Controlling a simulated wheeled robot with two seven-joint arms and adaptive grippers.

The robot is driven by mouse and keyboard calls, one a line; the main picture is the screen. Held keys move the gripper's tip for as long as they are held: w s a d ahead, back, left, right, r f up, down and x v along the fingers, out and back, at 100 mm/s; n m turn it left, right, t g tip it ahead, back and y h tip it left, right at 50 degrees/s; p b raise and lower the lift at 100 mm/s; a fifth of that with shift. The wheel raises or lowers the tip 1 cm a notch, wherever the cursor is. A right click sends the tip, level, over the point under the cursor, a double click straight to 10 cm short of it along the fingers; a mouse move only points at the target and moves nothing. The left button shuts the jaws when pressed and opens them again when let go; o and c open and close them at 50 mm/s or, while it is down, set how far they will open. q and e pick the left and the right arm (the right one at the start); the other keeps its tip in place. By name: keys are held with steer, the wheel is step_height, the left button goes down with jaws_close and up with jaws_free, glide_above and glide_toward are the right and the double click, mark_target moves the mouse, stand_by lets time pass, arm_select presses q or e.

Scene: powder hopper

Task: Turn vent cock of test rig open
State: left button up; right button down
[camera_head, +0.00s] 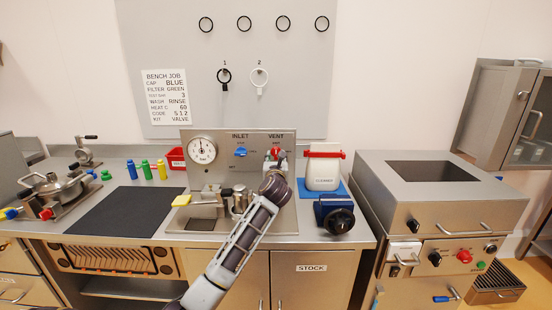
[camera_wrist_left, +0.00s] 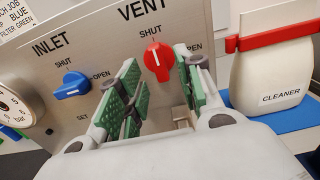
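The vent cock (camera_wrist_left: 158,62) is a red knob on the upright steel panel (camera_head: 216,168) of the test rig, below the word VENT. Its handle stands nearly upright, with its white mark toward SHUT. In the head view the vent cock (camera_head: 276,152) shows just above my left gripper (camera_head: 274,166). In the left wrist view the left gripper (camera_wrist_left: 158,82) is open, with green-padded fingers apart on either side of the knob's lower area. I cannot tell whether either pad touches it. My right gripper is not in view.
The blue inlet cock (camera_wrist_left: 72,86) sits left of the vent cock. A pressure gauge (camera_head: 202,149) is farther left. A white cleaner container (camera_head: 323,172) with a red band stands close on the right, on a blue tray. A dark mat (camera_head: 122,211) lies left of the rig.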

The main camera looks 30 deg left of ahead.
mark_target(276, 153)
arm_select(q)
steer(key=shift+x, duration=1.35)
steer(key=shift+c, duration=0.3)
jaws_close()
